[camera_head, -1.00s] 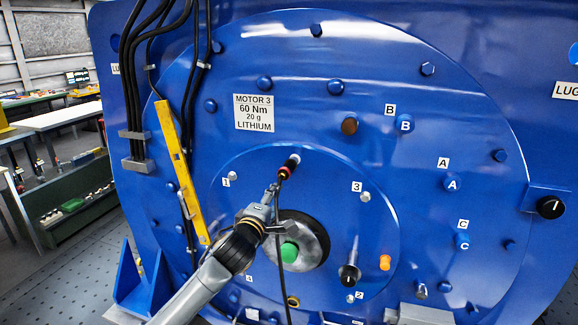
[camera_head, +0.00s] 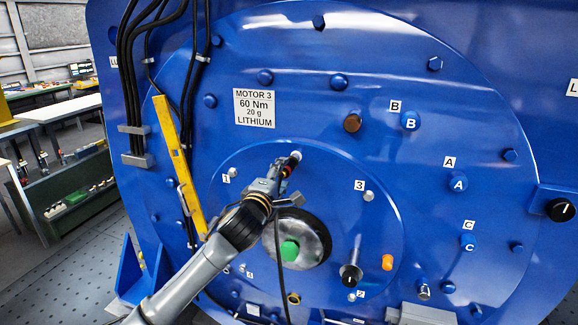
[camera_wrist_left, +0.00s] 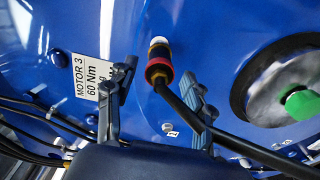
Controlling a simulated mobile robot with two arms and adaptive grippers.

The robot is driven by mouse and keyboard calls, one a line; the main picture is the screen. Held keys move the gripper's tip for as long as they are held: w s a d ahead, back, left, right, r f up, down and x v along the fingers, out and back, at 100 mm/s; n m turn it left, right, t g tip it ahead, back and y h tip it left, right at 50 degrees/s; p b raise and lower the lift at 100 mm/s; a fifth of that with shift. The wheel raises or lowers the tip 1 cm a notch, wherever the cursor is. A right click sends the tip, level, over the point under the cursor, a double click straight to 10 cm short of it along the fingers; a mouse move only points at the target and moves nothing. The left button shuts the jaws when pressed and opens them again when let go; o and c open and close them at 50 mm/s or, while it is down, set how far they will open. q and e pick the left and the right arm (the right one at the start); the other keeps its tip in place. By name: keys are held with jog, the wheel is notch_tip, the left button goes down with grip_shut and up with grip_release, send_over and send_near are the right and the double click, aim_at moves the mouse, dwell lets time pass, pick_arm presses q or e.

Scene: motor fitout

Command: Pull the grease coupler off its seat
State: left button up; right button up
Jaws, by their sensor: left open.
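The grease coupler (camera_head: 290,164) is a dark cylinder with red and yellow bands. It sits on a pale fitting on the blue motor face (camera_head: 330,200), with a black hose hanging from it. In the left wrist view, the coupler (camera_wrist_left: 159,68) is upright on its seat, with the hose running down to the right. My left gripper (camera_head: 280,172) is close to the coupler in the head view. In the left wrist view, my left gripper (camera_wrist_left: 155,92) is open, its two fingers on either side of the coupler and hose. My right gripper is not in view.
A green cap (camera_head: 290,251) on a grey hub lies just below. A black-handled fitting (camera_head: 350,272) and an orange plug (camera_head: 387,262) are to the right. A yellow bar (camera_head: 178,160) and black cables (camera_head: 160,70) run down the left. A label (camera_head: 254,108) is above.

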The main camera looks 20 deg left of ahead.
aim_at(291, 163)
pick_arm(q)
jog(key=w+b, duration=0.1)
jog(key=w, duration=0.7)
jog(key=shift+d+b, duration=0.1)
jog(key=shift+b, duration=0.25)
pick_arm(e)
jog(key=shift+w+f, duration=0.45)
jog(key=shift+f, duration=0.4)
pick_arm(q)
grip_shut()
jog(key=shift+s, duration=0.2)
